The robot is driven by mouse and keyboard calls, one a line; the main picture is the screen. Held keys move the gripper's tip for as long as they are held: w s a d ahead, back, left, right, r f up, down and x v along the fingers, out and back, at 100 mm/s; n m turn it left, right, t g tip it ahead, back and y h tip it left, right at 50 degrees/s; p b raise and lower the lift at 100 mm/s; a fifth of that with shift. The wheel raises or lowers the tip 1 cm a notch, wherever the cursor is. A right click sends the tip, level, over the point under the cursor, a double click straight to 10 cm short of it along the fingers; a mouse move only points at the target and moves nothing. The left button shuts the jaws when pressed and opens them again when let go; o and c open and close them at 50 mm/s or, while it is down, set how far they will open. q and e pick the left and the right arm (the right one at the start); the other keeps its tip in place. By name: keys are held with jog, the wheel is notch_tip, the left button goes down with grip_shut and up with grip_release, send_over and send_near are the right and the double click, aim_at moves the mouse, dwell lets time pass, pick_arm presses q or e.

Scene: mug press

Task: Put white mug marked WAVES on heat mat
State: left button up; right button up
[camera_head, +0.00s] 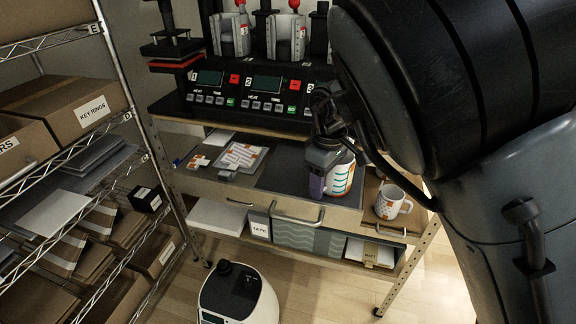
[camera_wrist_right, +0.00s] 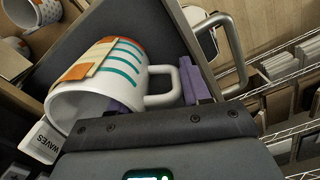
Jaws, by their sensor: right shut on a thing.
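The white mug with teal wave lines and an orange patch (camera_head: 341,180) is held by my right gripper (camera_head: 321,172) over the right part of the worktop. It also shows in the right wrist view (camera_wrist_right: 95,102), where the purple fingers (camera_wrist_right: 160,95) are closed at its handle. The mug looks about upright in the head view. A dark grey mat (camera_head: 283,172) lies on the worktop, left of and behind the mug. I cannot tell whether the mug's base touches anything. A white label reading WAVES (camera_wrist_right: 40,143) shows beside the mug. My left gripper is not in view.
Another white mug with an orange pattern (camera_head: 388,205) stands in a wooden bin at the right. Press controls (camera_head: 250,88) stand behind the worktop. Patterned sheets (camera_head: 242,156) lie at its left. A wire shelf with boxes (camera_head: 80,105) stands at the far left.

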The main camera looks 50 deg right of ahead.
jog(key=o, duration=1)
jog(key=shift+f, duration=0.15)
jog(key=shift+o, duration=0.2)
notch_tip(320, 180, up, 12)
jog(key=shift+r+p, duration=0.1)
jog(key=shift+p, duration=0.9)
jog(key=shift+r, duration=0.1)
